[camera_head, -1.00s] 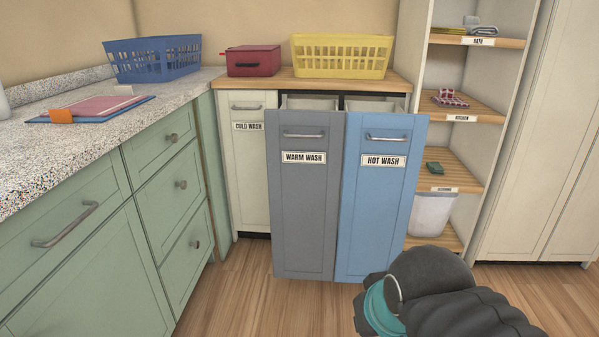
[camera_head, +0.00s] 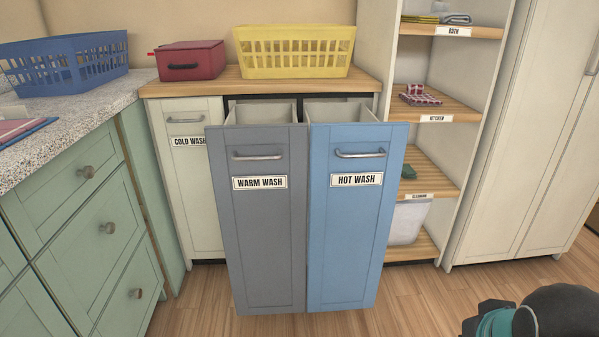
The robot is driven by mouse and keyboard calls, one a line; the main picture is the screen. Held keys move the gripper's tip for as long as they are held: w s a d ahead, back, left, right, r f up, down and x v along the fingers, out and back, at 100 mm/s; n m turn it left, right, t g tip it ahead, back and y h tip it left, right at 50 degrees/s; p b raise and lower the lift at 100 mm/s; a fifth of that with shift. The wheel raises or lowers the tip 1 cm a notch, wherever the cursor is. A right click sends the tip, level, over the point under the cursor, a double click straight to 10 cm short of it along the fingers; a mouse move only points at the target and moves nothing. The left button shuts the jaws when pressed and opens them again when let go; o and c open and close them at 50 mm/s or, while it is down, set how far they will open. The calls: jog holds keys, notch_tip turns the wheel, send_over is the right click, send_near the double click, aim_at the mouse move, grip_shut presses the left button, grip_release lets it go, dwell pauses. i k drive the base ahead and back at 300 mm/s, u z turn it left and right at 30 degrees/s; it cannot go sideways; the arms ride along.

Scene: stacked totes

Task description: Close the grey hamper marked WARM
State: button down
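The grey hamper (camera_head: 262,240) has a label reading WARM WASH (camera_head: 259,183) and a metal bar handle (camera_head: 257,155). It is pulled out from the cabinet, and its light inner bin (camera_head: 262,113) shows behind the front panel. The blue hamper (camera_head: 350,235), labelled HOT WASH, stands out beside it on the right, also open. Part of my arm, dark with a teal band, shows at the lower right, well apart from the hampers. My gripper's fingers are not visible.
The COLD WASH front (camera_head: 196,215) is flush with the cabinet. Green drawers (camera_head: 105,230) flank the left side. A yellow basket (camera_head: 294,52) and red box (camera_head: 190,60) stand on the wooden top. An open shelf unit (camera_head: 455,120) is at right. The floor (camera_head: 400,300) ahead is clear.

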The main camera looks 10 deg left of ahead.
aim_at(258, 159)
jog(key=i, duration=1.05)
jog(key=u, duration=0.75)
